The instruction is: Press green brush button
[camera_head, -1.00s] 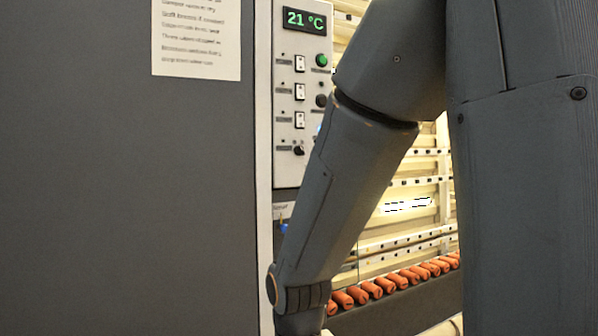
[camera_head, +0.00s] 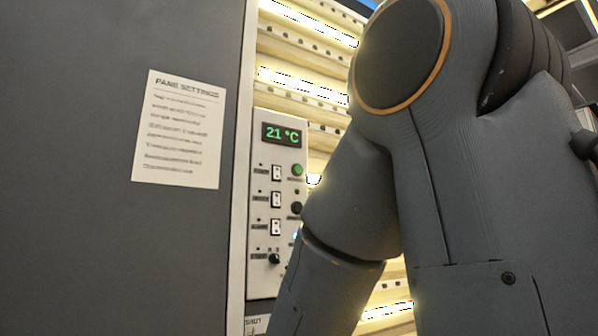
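A pale control panel (camera_head: 262,210) stands upright in the middle of the head view. Its display (camera_head: 282,134) reads 21 °C in green. Below the display is a column of rocker switches (camera_head: 276,200). To their right are a round green button (camera_head: 297,170) and a dark round button (camera_head: 296,208) below it. A dark knob (camera_head: 274,259) sits near the panel's bottom. My arm covers the panel's lower right edge. The labels are too small to read, so I cannot tell which control is named for the brush. My gripper is out of view.
A large dark grey panel (camera_head: 70,200) fills the left, with a paper sheet headed "PANE SETTINGS" (camera_head: 180,130) on it. Behind my arm is a lit interior with pale slats and rails (camera_head: 305,60). My own arm fills the right side.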

